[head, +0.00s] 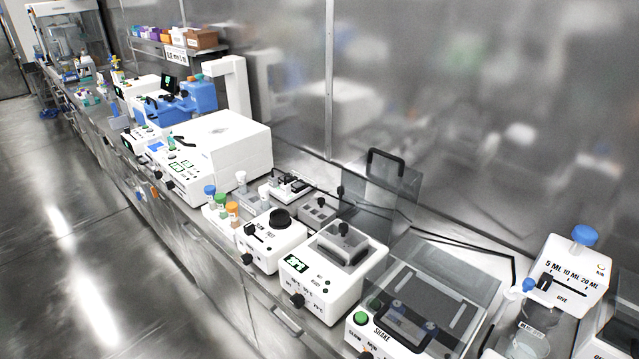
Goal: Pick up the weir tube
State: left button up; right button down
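No tube can be made out clearly as the weir tube. Several small capped tubes or bottles stand together on the bench left of the centre of the head view: one with a blue cap (210,190), one with a green cap (220,201) and one with an orange cap (232,209). Any writing on them is too small to read. Neither of my grippers shows in the head view.
A long steel bench runs along a metal wall. It bears a large white machine (215,155), a white device with a black knob (271,240), a lidded white device (333,266), a shaker (420,300) and a blue-topped dispenser (568,275). The floor (90,240) at left is clear.

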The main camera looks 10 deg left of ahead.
aim_at(232, 208)
jog(key=j+u, duration=0.2)
jog(key=u, duration=0.9)
